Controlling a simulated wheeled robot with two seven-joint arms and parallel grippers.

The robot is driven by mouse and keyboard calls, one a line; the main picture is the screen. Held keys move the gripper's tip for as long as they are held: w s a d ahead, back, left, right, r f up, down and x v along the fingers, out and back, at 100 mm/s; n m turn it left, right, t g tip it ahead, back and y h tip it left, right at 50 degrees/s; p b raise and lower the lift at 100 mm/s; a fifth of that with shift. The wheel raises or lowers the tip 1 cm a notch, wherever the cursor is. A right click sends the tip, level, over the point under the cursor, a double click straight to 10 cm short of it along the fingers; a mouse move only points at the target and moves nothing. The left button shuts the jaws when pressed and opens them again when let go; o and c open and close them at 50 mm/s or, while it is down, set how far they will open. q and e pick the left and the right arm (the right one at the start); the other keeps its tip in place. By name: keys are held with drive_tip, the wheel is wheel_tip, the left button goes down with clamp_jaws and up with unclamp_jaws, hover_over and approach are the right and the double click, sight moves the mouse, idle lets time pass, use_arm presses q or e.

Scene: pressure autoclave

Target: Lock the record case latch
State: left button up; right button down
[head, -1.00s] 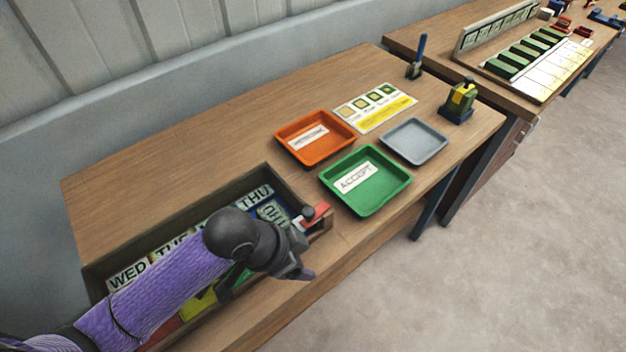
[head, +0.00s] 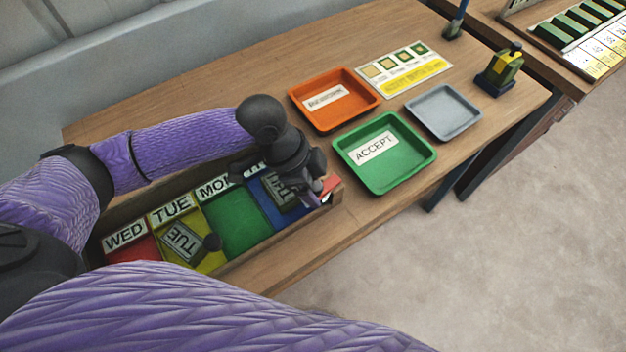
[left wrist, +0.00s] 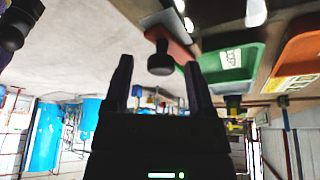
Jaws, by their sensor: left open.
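The record case (head: 281,231) is an open wooden box at the table's front left, with coloured compartments labelled WED, TUE and MON. Its latch (head: 329,185) is a red piece at the case's right end, partly hidden by my gripper. In the left wrist view the red latch (left wrist: 172,38) carries a black knob (left wrist: 160,62). My left gripper (head: 318,190) is open at the latch. In the wrist view the knob appears between its two fingertips, with gaps at both sides; I cannot tell how deep it sits. My right gripper is not in view.
A green ACCEPT tray (head: 418,172), an orange tray (head: 362,112) and a grey tray (head: 444,112) lie right of the case. A printed card (head: 405,68) and a yellow-green device (head: 500,70) are farther back. Bare tabletop lies behind the case.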

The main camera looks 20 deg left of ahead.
use_arm(q)
clamp_jaws()
drive_tip(key=shift+w+a+r+m+p, duration=0.1)
drive_tip(key=shift+r+m+p, duration=0.2)
drive_tip(key=shift+p, duration=0.4)
drive_tip(key=shift+w+a+f+m+g+p, duration=0.2)
drive_tip(key=shift+m+g+p, duration=0.2)
drive_tip(key=shift+m, duration=0.2)
unclamp_jaws()
